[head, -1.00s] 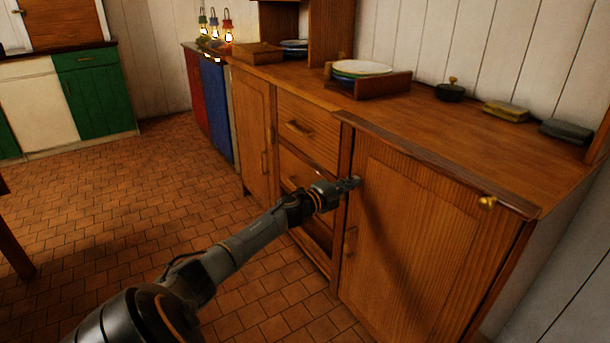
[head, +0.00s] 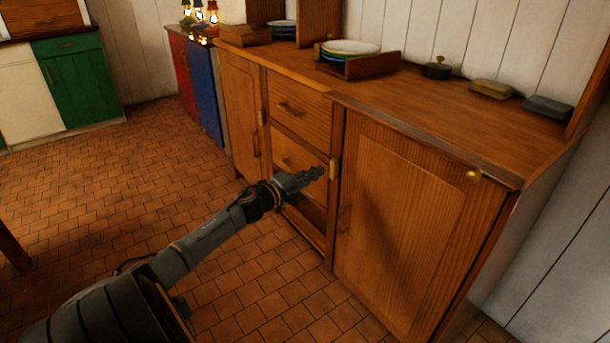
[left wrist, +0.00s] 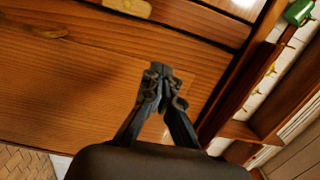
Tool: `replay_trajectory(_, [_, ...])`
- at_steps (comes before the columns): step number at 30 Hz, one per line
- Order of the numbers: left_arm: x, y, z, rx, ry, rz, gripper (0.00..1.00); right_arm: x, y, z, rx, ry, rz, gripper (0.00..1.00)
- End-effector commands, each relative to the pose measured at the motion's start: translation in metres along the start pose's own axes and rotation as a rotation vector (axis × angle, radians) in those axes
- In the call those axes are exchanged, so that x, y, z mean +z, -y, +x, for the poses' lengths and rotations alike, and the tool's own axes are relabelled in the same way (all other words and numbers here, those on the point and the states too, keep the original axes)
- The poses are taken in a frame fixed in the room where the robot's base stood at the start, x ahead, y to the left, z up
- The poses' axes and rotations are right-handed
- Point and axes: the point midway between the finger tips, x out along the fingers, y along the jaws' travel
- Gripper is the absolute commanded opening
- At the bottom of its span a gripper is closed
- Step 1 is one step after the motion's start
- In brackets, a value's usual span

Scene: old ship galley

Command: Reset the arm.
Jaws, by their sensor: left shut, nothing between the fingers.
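My left gripper (head: 317,174) is shut and empty in the head view. It hangs in front of the wooden cabinet, near the seam between the drawers and the right-hand door (head: 400,225). In the left wrist view its fingertips (left wrist: 160,75) meet, with brown wood behind them. I cannot tell how far the fingers are from the wood. My right gripper is in neither view.
The wooden counter (head: 440,115) carries a plate rack (head: 358,66), a small dark pot (head: 437,69) and two flat boxes, one yellowish (head: 492,88) and one grey (head: 547,106). Several lanterns (head: 198,12) stand at the far end. The tiled floor (head: 110,190) at the left is open.

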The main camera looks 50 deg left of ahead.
Motion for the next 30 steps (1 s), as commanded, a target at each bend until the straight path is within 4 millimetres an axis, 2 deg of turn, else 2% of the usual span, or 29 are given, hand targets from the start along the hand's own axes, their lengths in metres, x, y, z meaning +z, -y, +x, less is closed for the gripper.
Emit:
replay_trajectory(3, [0.001,-0.001,-0.017,0.003,-0.001,-0.002,0.00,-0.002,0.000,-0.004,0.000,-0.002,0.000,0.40])
replay_trajectory(7, [0.002,0.000,-0.027,0.001,-0.002,-0.002,0.00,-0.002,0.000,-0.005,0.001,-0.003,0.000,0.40])
replay_trajectory(17, [0.002,-0.001,-0.031,0.000,0.000,-0.003,0.00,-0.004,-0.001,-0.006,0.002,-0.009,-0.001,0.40])
replay_trajectory(20, [-0.006,-0.009,-0.032,0.008,0.022,-0.040,0.00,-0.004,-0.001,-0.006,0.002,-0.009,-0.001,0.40])
replay_trajectory(23, [-0.026,-0.029,-0.037,0.031,0.089,-0.140,0.00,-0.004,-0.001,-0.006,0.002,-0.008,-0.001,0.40])
replay_trajectory(26, [-0.058,-0.060,-0.050,0.083,0.197,-0.302,0.00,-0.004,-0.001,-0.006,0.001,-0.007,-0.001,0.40])
replay_trajectory(30, [-0.112,-0.107,-0.087,0.210,0.376,-0.560,0.00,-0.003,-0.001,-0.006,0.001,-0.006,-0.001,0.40])
